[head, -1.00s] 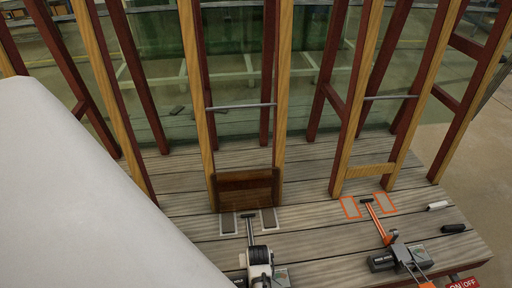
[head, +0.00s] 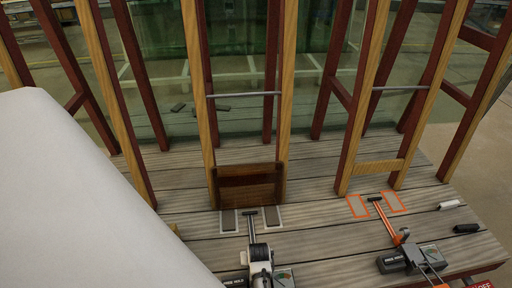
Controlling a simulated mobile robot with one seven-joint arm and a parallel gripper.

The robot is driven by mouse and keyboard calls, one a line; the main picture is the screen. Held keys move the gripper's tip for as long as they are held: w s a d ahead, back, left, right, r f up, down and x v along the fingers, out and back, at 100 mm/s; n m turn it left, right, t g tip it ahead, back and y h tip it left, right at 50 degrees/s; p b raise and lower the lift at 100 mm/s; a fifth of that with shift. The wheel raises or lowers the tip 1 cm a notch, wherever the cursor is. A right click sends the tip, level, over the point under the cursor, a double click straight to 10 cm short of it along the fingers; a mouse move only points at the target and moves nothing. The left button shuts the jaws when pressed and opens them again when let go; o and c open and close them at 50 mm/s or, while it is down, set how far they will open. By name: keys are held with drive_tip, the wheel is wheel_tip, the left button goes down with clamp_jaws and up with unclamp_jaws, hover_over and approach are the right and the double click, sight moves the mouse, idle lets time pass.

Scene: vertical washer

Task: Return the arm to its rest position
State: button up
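My gripper is not in view, so I cannot see what it is doing. A smooth pale part of my own body fills the lower left of the head view and hides the deck there. A brown wooden box-like piece (head: 248,187) sits low between two wooden posts, with its upper face showing as a recess. In front of it stands a white-and-black clamp device (head: 259,258) with a black-tipped rod. An orange clamp device (head: 398,240) stands to its right.
The grey plank deck (head: 320,240) carries two dark rectangles and two orange outlined ones. A white piece (head: 450,204) and a black piece (head: 466,228) lie near the right edge. Tall wooden posts with metal bars (head: 243,94) rise behind. Small dark pieces lie further back.

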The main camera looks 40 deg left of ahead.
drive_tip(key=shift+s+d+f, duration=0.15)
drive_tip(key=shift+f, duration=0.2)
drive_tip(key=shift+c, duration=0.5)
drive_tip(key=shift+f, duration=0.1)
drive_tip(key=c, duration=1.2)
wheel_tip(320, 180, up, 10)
drive_tip(key=p, duration=1)
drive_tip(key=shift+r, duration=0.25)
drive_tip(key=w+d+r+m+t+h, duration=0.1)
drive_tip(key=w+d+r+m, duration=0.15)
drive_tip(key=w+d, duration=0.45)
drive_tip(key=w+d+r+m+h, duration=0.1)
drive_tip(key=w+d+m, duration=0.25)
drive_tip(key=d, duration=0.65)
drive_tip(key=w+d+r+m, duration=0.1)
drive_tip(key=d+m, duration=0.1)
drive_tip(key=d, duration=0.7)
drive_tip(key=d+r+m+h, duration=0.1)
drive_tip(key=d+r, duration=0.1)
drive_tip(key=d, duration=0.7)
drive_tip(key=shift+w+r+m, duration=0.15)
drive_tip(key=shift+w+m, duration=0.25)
